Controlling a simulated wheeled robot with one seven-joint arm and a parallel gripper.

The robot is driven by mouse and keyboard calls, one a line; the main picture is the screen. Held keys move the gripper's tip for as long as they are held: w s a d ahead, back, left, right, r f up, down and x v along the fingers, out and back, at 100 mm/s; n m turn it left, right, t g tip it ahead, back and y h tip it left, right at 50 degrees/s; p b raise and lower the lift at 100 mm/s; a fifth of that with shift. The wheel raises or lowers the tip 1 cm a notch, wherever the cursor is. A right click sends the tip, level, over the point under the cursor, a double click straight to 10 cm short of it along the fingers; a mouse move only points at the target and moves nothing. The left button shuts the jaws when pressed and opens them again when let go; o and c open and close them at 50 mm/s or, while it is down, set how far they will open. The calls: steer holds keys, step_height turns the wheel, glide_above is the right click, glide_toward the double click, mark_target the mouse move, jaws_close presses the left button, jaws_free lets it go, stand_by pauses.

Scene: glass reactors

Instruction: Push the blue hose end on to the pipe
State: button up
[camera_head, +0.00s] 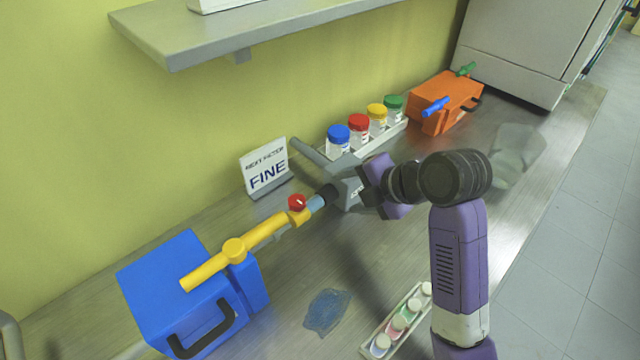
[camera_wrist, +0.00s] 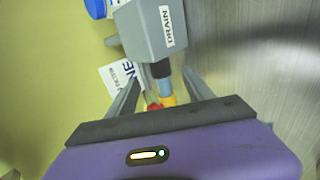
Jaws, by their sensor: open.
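The light blue hose end (camera_head: 316,203) sits at the tip of a short black section (camera_head: 328,194) that comes from the grey DRAIN box (camera_wrist: 150,30). It lies in line with the end of the yellow pipe (camera_head: 262,234), close by the red knob (camera_head: 297,202). I cannot tell whether the hose end touches the pipe or is on it. The hose end also shows in the wrist view (camera_wrist: 163,87). My gripper (camera_wrist: 160,82) is open, with one grey finger on each side of the hose end and apart from it in that view. In the head view the fingers are mostly hidden.
The blue case (camera_head: 170,275) carries the yellow pipe. A FINE sign (camera_head: 267,172) and a rack of lidded jars (camera_head: 372,142) stand along the wall. An orange case (camera_head: 445,103) is at the back. A small vial tray (camera_head: 400,325) and a blue patch (camera_head: 327,311) lie in front.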

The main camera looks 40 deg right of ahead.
mark_target(332, 194)
steer(key=x, duration=0.7)
steer(key=shift+w+f+p, duration=0.25)
steer(key=shift+w+p, duration=0.1)
jaws_close()
